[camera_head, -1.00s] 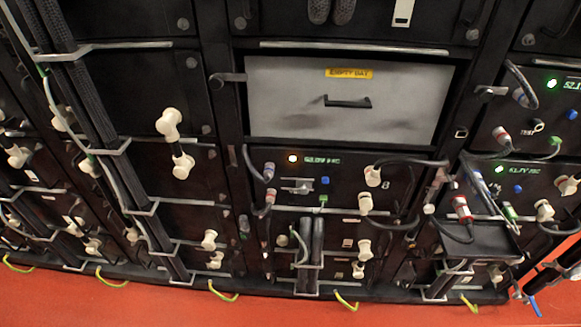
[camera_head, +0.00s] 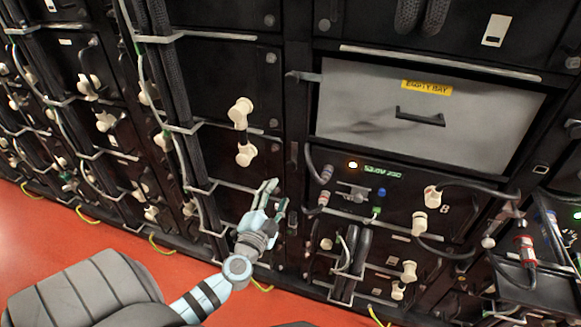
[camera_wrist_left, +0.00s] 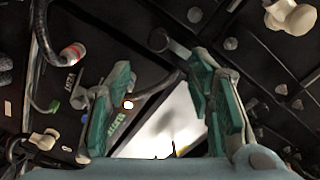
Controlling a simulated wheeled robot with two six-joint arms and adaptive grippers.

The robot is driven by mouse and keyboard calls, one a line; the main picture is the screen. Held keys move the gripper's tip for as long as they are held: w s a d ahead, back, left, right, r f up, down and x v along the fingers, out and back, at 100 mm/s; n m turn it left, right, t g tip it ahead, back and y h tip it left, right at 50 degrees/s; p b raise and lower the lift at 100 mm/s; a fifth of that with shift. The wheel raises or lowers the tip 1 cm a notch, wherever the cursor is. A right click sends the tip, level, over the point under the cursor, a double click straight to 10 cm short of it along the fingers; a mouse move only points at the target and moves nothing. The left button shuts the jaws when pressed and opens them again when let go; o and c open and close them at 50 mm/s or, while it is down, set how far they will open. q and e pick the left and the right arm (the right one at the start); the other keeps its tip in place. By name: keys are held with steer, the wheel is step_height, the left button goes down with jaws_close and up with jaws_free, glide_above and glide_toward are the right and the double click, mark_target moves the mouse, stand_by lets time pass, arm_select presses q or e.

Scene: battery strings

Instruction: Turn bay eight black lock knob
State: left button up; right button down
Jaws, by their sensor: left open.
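The bay eight module (camera_head: 405,207) has a black front with a lit orange light, a green readout and a white "8" at right. A small dark knob-like part (camera_head: 292,220) sits on the post at its left; I cannot tell if it is the lock knob. My left gripper (camera_head: 275,198) is open and empty, left of that part and apart from it as far as I can tell. In the left wrist view its green-padded fingers (camera_wrist_left: 160,108) are spread, with the module's orange light and readout showing between them. My right gripper is not in view.
The grey empty bay panel (camera_head: 425,112) is above bay eight, with a lever (camera_head: 302,77) at its left. Cables and cream connectors (camera_head: 432,195) stick out at right. Cream connectors (camera_head: 240,113) and a vertical cable bundle (camera_head: 170,80) are at left.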

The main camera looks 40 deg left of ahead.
mark_target(290, 169)
arm_select(q)
steer(key=b+x, duration=0.1)
steer(key=x, duration=1.1)
steer(key=shift+w+a+f, duration=0.1)
steer(key=shift+w+f, duration=0.05)
steer(key=shift+c, duration=0.3)
jaws_close()
